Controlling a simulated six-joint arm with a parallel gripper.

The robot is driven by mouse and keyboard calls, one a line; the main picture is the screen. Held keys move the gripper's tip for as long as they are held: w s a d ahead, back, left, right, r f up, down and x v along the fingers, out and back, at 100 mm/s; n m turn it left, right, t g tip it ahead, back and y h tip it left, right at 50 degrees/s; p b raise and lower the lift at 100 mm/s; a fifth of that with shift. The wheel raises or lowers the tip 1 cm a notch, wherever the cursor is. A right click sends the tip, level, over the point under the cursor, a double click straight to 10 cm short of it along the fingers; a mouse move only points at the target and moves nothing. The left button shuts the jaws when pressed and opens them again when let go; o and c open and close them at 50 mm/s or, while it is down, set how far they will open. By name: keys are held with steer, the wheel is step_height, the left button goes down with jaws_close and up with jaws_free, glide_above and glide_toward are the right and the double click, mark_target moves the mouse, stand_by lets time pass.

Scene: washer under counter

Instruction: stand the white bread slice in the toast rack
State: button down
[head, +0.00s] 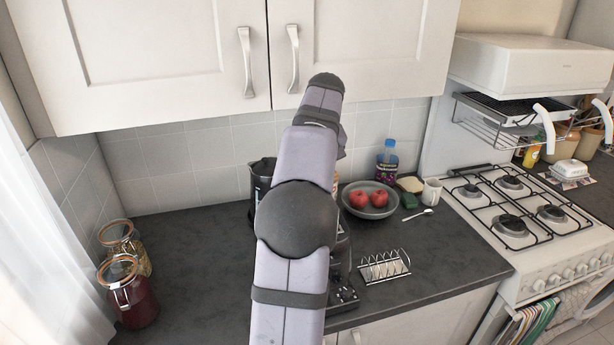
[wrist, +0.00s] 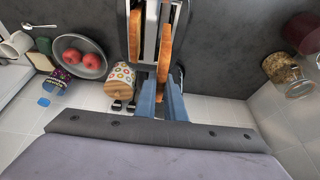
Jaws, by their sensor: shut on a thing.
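In the wrist view my gripper (wrist: 167,88) has its two blue fingers shut on a bread slice (wrist: 164,58), seen edge-on with a brown crust. The slice is at the toaster (wrist: 150,30); how far it sits in the slot is unclear. Another browned slice (wrist: 134,35) stands in the left part of the toaster. From this edge I cannot tell how white the held slice is. In the head view the wire toast rack (head: 385,266) stands on the counter, right of the toaster (head: 342,292), with pale shapes low between its wires. My arm hides the gripper and held slice there.
A bowl (head: 352,205) with red apples, a mug (head: 431,191) and a spoon (head: 418,215) lie behind the rack. A dark kettle (head: 261,178) is behind my arm. A dotted canister (wrist: 121,75) is near the fingers. Counter (head: 450,262) right of the rack is clear.

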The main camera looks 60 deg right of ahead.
steer(key=shift+r+p, duration=1.35)
steer(key=shift+p, duration=0.05)
steer(key=shift+s+d, duration=0.2)
steer(key=shift+s, duration=0.05)
steer(key=s+d+m+g+h+p, duration=0.1)
steer(key=s+d+m+h+p, duration=0.15)
steer(key=s+d+m, duration=0.45)
steer(key=s+f+n+t+y, duration=0.1)
steer(key=s+f+n, duration=0.5)
steer(key=s+f, duration=0.8)
steer(key=shift+d+f+n+t+b, duration=0.25)
steer(key=shift+d+n+t+b, duration=0.05)
steer(key=shift+d+t+b, duration=0.15)
steer(key=shift+f, duration=0.25)
step_height(320, 180, down, 7)
steer(key=b, duration=0.4)
steer(key=shift+r+b, duration=0.2)
steer(key=shift+b, duration=0.2)
